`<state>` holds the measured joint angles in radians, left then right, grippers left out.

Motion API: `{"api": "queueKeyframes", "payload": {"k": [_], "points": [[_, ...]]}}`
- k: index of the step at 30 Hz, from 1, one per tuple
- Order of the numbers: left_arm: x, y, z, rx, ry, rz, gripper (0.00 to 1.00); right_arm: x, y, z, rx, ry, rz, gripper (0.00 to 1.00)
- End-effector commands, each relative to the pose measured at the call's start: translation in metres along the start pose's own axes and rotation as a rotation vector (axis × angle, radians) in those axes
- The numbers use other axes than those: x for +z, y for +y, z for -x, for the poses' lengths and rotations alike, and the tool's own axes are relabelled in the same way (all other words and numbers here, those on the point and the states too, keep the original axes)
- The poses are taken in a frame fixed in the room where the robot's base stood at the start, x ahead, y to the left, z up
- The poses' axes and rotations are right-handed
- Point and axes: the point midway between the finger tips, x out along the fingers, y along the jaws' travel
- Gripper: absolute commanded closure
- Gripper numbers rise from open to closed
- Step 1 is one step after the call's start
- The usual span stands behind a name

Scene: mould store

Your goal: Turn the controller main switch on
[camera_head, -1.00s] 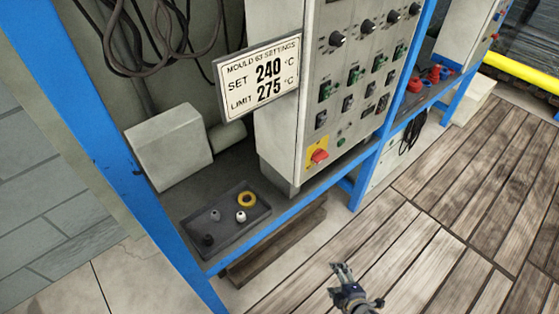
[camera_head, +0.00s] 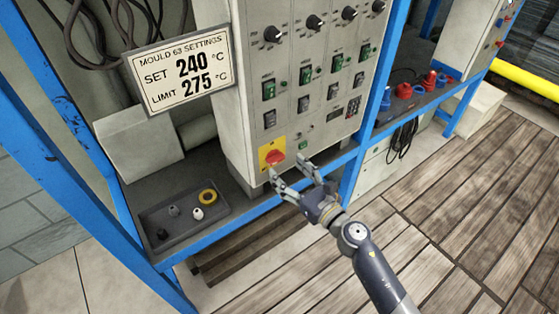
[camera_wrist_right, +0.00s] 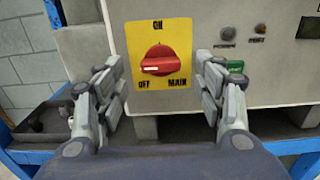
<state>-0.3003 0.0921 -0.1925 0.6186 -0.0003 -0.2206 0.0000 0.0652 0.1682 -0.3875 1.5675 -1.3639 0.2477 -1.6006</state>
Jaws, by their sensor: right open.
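The main switch is a red rotary knob (camera_head: 275,157) on a yellow plate at the lower left of the grey controller panel (camera_head: 240,120). In the right wrist view the knob (camera_wrist_right: 160,58) sits between the labels ON above and OFF and MAIN below. Its grip bar lies roughly level, with a white mark toward its left. My right gripper (camera_head: 287,167) is open and empty, just in front of the panel. In the wrist view its fingers stand either side of the knob, apart from it. My left gripper is out of view.
A settings sign (camera_head: 178,75) reading SET 240 °C, LIMIT 275 °C sticks out left of the panel. A dark tray (camera_head: 180,232) with a yellow ring and small parts sits on the shelf. Green switches and black knobs fill the panel above. A blue frame post (camera_head: 367,150) stands right.

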Motion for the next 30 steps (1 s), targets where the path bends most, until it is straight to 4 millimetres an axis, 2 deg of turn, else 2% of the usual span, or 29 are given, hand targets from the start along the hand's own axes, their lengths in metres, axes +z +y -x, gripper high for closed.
{"api": "queueKeyframes", "payload": {"k": [3,9,20,24,26,30], "points": [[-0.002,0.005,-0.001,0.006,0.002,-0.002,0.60,0.000,0.001,-0.022,0.001,-0.001,-0.001,0.37],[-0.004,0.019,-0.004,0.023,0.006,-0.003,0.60,-0.001,0.000,-0.042,0.000,0.001,-0.001,0.37],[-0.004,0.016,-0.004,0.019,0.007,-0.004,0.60,-0.001,0.000,-0.046,0.000,0.001,-0.002,0.37],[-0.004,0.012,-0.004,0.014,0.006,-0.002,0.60,-0.001,0.000,-0.046,-0.001,0.001,-0.002,0.68],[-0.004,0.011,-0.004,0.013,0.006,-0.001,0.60,-0.001,0.000,-0.046,-0.001,0.001,-0.003,0.81],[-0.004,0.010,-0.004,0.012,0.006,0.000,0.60,-0.001,0.000,-0.046,-0.001,0.001,-0.003,0.81]]}}
